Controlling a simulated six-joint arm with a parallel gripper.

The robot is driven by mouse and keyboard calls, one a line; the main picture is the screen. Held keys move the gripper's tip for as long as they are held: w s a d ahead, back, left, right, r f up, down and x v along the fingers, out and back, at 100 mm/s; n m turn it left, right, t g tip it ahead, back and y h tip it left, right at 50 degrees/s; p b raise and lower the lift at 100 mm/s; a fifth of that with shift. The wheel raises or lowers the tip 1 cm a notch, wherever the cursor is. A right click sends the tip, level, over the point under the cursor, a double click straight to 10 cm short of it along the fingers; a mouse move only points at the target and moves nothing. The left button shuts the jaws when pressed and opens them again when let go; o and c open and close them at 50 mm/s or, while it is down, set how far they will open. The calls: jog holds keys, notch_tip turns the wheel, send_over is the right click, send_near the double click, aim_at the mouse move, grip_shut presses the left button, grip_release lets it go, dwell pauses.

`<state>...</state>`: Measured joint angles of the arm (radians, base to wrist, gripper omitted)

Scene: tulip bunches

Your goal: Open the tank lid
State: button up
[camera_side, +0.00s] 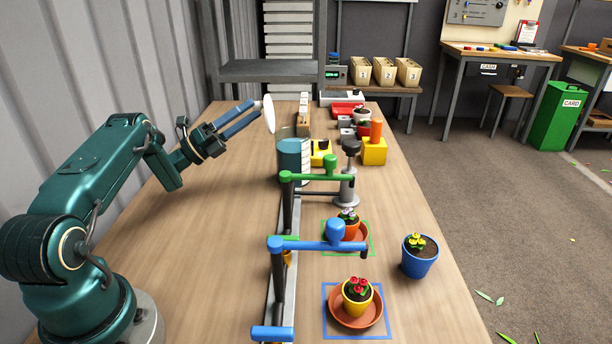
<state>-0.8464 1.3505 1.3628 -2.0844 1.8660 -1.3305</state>
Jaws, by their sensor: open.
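The tank (293,160) is a round vessel with a blue-grey lower part and a clear upper rim, standing on the table behind the green-handled tap. A pale round disc, apparently its lid (269,114), stands tilted nearly upright at the tank's upper left, away from the rim. My gripper (256,109) reaches in from the left with two blue fingers. Its jaws are open, with the fingertips close behind the disc. A small knob seems to sit between the tips; I cannot tell whether they touch it.
A green-handled tap (330,170) and a blue-handled tap (335,238) stand in front of the tank. Potted flowers on saucers (357,318) and a blue pot (420,262) are at the right. A yellow block (374,155) stands behind. The table's left side is clear.

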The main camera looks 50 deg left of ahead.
jog(key=v, duration=0.3)
jog(key=shift+s+f, duration=0.15)
jog(key=shift+s, duration=0.15)
jog(key=shift+a, duration=0.1)
